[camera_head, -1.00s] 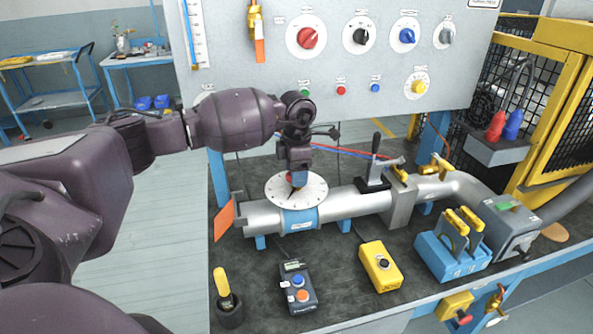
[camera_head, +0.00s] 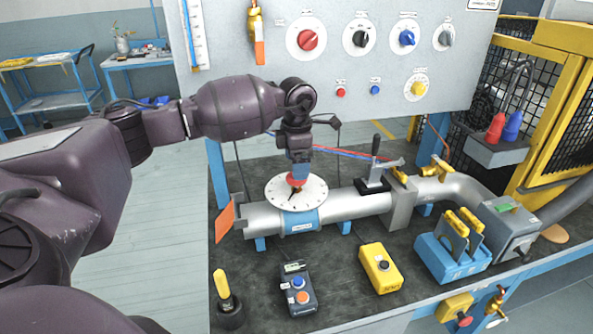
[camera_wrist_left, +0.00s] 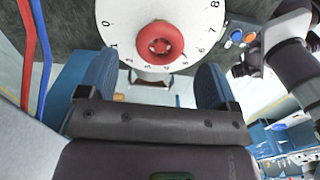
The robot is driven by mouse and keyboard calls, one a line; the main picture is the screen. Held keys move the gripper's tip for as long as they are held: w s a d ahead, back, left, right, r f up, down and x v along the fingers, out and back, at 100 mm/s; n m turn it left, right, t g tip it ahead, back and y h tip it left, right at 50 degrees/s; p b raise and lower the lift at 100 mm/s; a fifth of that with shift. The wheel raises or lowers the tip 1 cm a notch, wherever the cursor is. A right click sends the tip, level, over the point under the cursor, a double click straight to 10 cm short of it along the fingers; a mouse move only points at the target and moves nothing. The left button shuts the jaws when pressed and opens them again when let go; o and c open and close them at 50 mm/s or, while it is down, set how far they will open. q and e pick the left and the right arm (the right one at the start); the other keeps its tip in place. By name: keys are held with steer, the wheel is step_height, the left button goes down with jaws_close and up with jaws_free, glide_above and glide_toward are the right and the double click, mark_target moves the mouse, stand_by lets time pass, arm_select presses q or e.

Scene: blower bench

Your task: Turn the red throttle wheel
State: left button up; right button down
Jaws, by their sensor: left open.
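The red throttle wheel (camera_head: 293,181) sits at the centre of a white numbered dial (camera_head: 275,197) on the silver pipe. My left gripper (camera_head: 300,168) points down just above the wheel and partly hides it. In the left wrist view the wheel (camera_wrist_left: 160,42) is a red ring with a red hub, fully visible in the middle of the dial (camera_wrist_left: 120,25). The blue fingers of my left gripper (camera_wrist_left: 152,68) are spread wide and empty, with the wheel ahead of them and apart from them. My right gripper does not show.
A black lever (camera_head: 375,165) stands right of the dial on the pipe (camera_head: 350,203). Red and blue hoses (camera_head: 345,152) run behind it. A button pendant (camera_head: 298,290), a yellow box (camera_head: 380,266) and a yellow-handled tool (camera_head: 223,288) stand in front. The panel (camera_head: 270,75) rises behind.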

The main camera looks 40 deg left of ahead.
arm_select(q)
step_height(320, 180, up, 8)
steer(key=shift+f, duration=0.25)
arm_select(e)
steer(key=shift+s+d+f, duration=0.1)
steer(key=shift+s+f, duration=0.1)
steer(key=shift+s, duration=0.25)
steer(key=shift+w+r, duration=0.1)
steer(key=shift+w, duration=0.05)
arm_select(q)
steer(key=shift+s+f, duration=0.1)
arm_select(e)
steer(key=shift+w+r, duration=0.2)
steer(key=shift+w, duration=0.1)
